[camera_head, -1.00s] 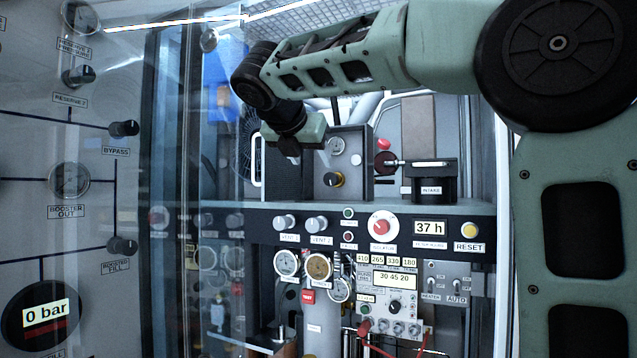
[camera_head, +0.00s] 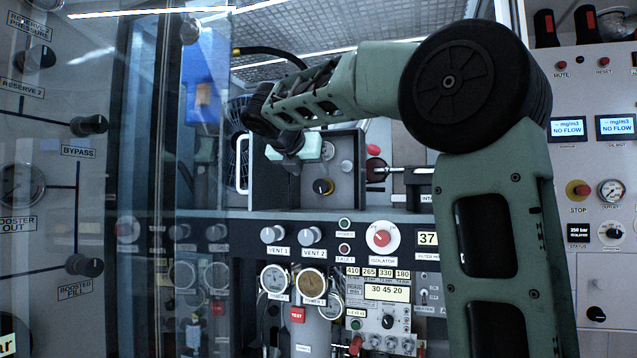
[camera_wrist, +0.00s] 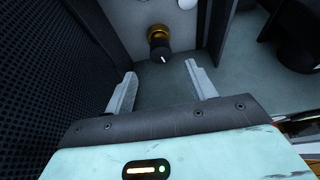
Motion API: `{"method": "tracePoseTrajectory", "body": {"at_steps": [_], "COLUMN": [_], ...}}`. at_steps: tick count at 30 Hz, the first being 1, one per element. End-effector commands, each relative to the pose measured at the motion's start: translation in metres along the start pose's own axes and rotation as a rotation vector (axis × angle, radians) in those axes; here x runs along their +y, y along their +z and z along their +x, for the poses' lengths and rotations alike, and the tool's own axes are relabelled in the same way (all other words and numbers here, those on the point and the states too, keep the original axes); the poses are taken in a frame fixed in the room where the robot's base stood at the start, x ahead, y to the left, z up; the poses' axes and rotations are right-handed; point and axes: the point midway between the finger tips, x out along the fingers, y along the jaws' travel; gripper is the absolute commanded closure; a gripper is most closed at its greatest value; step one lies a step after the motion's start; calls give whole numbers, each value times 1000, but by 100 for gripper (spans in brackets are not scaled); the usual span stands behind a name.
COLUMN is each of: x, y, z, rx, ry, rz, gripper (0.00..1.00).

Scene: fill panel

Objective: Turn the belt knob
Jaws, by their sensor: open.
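A black knob on a brass-yellow collar (camera_head: 322,187), which looks like the belt knob, sits low on the front of a grey box in the recess above the console. No label for it is readable. It also shows in the wrist view (camera_wrist: 160,48), with a white pointer mark on its face. My gripper (camera_wrist: 160,73) is open and empty; the knob is beyond its fingertips, roughly midway between them, with no contact visible. In the head view my gripper is up and left of the knob, and its fingers are hard to make out.
A dark mesh wall (camera_wrist: 45,70) stands close on the left in the wrist view. A red-ended lever (camera_head: 374,170) is right of the box. Below are the vent knobs (camera_head: 292,236) and the isolator knob (camera_head: 382,238). A panel with displays (camera_head: 580,127) is far right.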

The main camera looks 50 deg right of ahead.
Motion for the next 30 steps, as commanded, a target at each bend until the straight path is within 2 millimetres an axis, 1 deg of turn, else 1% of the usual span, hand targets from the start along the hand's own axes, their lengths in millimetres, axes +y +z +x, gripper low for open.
{"method": "tracePoseTrajectory", "body": {"at_steps": [1,6,9,12,15,18,26,29,30], "x": [0,0,0,0,0,0,0,0,0], "y": [0,1,0,1,0,0,0,0,0], "z": [11,45,62,74,81,85,86,86,86], "rx": [2,2,2,1,1,0,0,0,0], "ry": [-4,-3,-3,-3,-1,0,1,1,1], "rz": [-1,0,0,0,0,0,0,0,0], "gripper": [44,44,44,44,44,44,44,69,80]}}
